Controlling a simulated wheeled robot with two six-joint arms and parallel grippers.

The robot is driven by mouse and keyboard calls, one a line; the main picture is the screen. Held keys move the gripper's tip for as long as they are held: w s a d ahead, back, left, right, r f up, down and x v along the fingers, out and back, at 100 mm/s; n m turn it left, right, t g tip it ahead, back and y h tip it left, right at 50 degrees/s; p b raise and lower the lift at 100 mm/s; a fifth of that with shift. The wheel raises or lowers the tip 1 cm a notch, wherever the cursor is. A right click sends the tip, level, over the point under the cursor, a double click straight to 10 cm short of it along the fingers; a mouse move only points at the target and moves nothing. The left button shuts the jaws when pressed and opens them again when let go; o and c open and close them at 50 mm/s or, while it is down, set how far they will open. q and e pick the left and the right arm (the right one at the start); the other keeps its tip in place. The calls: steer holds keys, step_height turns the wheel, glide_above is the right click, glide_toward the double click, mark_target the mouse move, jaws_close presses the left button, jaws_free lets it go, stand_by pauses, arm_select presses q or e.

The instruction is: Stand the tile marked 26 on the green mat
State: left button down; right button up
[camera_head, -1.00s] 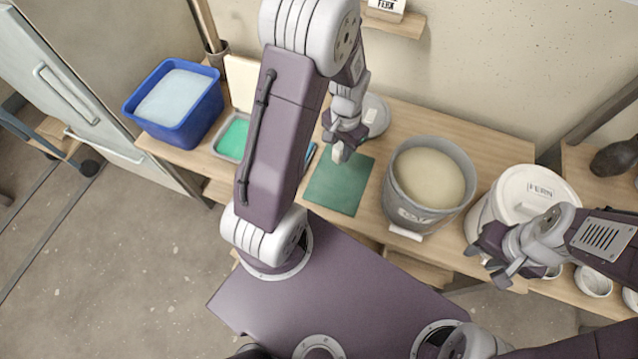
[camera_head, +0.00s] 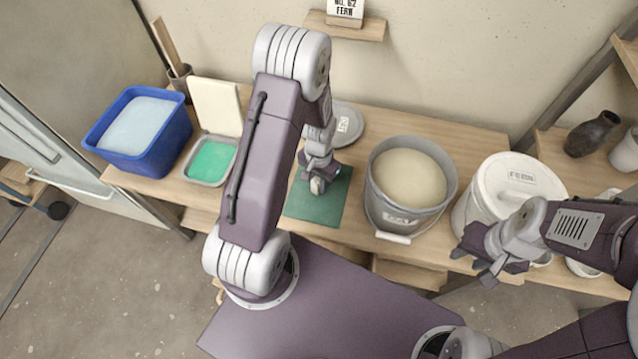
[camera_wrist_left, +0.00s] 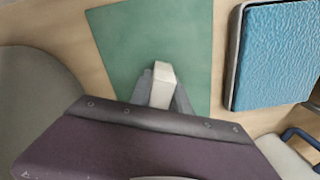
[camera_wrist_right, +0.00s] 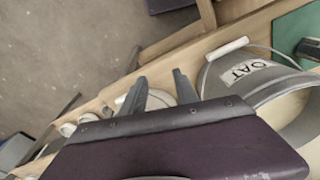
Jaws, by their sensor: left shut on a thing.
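My left gripper (camera_head: 318,187) is over the green mat (camera_head: 315,208) and shut on a small white tile (camera_wrist_left: 162,84). In the left wrist view, the tile stands out between the two fingertips, with the mat (camera_wrist_left: 150,30) behind it. No number can be read on the tile, and I cannot tell whether it touches the mat. My right gripper (camera_head: 485,268) is open and empty near the front of the white lidded bucket (camera_head: 515,185); its spread fingers show in the right wrist view (camera_wrist_right: 158,80).
A grey bucket of pale glaze (camera_head: 410,180) stands right of the mat. A blue tub (camera_head: 140,130) and a green-filled tray (camera_head: 212,160) stand left. A grey lid (camera_head: 347,125) lies behind.

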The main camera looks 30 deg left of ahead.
arm_select(q)
steer(key=shift+f, duration=0.1)
steer(key=shift+f, duration=0.1)
steer(key=c, duration=1.2)
jaws_free()
steer(key=shift+c, duration=0.2)
